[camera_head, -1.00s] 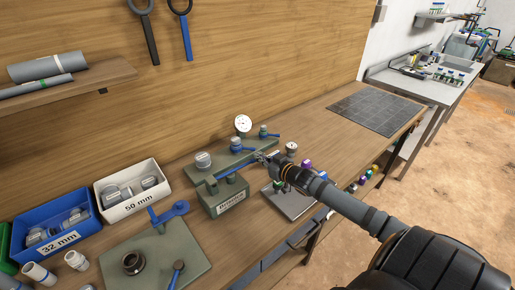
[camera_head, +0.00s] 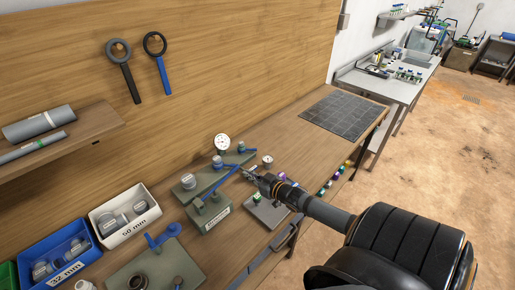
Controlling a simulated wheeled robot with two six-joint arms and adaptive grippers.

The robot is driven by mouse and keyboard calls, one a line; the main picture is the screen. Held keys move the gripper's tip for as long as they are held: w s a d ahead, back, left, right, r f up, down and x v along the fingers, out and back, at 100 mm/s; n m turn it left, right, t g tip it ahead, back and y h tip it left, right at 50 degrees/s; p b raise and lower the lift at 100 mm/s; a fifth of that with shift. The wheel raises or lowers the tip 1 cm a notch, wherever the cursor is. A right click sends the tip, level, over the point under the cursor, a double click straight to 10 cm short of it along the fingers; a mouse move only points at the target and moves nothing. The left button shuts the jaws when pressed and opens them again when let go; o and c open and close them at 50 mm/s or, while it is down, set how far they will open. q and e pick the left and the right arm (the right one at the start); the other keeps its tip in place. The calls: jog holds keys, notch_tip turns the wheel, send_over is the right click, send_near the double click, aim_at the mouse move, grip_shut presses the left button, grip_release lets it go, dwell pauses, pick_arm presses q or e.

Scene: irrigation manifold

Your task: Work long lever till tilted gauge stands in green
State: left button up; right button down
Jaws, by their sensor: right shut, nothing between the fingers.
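A long blue lever (camera_head: 221,181) slopes up to the right from a green-grey labelled block (camera_head: 209,212). My right gripper (camera_head: 247,174) is shut and empty, close to the lever's upper end; I cannot tell whether they touch. A larger white round gauge (camera_head: 222,142) stands behind the lever at the back of the manifold. A smaller gauge (camera_head: 267,160) stands to the right, beyond my gripper. The dials are too small to read needle or green band, and I cannot tell for sure which gauge is tilted. My left gripper is out of view.
The manifold plate (camera_head: 205,181) carries blue-handled valves. A grey tray (camera_head: 268,216) lies partly behind my right arm. A white bin (camera_head: 124,233) and blue bin (camera_head: 66,264) stand left. A dark grid mat (camera_head: 343,117) lies on clear bench at the far right.

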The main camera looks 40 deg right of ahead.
jog(key=shift+p+v, duration=0.65)
jog(key=shift+v, duration=1.45)
notch_tip(320, 180, up, 6)
jog(key=a+n+h, duration=0.1)
jog(key=a+n, duration=0.1)
jog(key=shift+s+a+b, duration=0.15)
jog(key=shift+a+b, duration=0.2)
jog(key=shift+a, duration=0.05)
jog(key=shift+f, duration=0.1)
